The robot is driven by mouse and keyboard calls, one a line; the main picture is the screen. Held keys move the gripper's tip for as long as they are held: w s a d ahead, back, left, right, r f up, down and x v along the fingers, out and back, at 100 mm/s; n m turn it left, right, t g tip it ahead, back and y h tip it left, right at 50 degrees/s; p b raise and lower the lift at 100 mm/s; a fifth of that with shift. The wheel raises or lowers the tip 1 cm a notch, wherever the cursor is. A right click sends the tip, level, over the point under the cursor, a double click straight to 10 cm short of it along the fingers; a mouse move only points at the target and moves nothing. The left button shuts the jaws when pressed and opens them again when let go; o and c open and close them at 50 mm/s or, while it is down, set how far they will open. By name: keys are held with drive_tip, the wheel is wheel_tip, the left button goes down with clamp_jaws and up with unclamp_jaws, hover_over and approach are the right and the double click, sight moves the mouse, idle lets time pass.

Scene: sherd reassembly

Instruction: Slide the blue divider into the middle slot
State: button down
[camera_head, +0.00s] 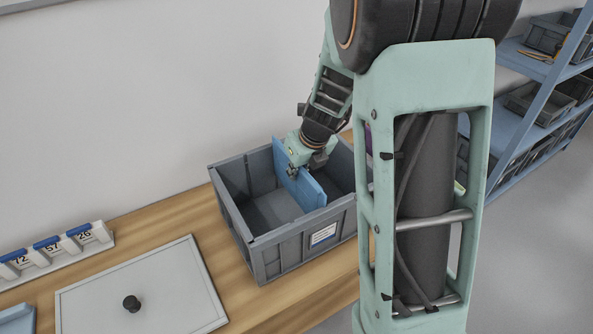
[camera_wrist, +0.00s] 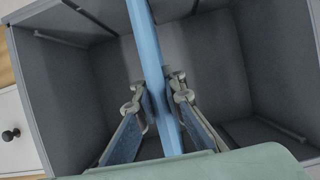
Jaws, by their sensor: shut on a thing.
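The blue divider (camera_head: 301,178) stands upright inside the grey crate (camera_head: 262,252), near the middle of its length, and runs from the back wall toward the front wall. My gripper (camera_head: 293,172) is shut on the divider's top edge. In the wrist view the divider (camera_wrist: 147,40) passes between the two fingers of my gripper (camera_wrist: 158,98), with crate floor on both sides. Slot rails show on the crate walls (camera_wrist: 35,90) in the wrist view. Whether the divider's edges sit in the middle slot is hidden.
A grey panel with a black knob (camera_head: 160,290) lies on the wooden bench (camera_head: 150,220) left of the crate. A numbered rack (camera_head: 60,250) stands behind it. Blue shelves with grey bins (camera_head: 525,70) are at the right. My arm hides the crate's right side.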

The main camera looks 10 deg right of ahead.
sight(306, 172)
drive_tip(key=shift+f+b, duration=2.4)
drive_tip(key=shift+f, duration=1)
drive_tip(key=c, duration=1.9)
unclamp_jaws()
drive_tip(key=shift+c, duration=0.2)
drive_tip(key=v, duration=1.2)
drive_tip(key=shift+r, duration=0.1)
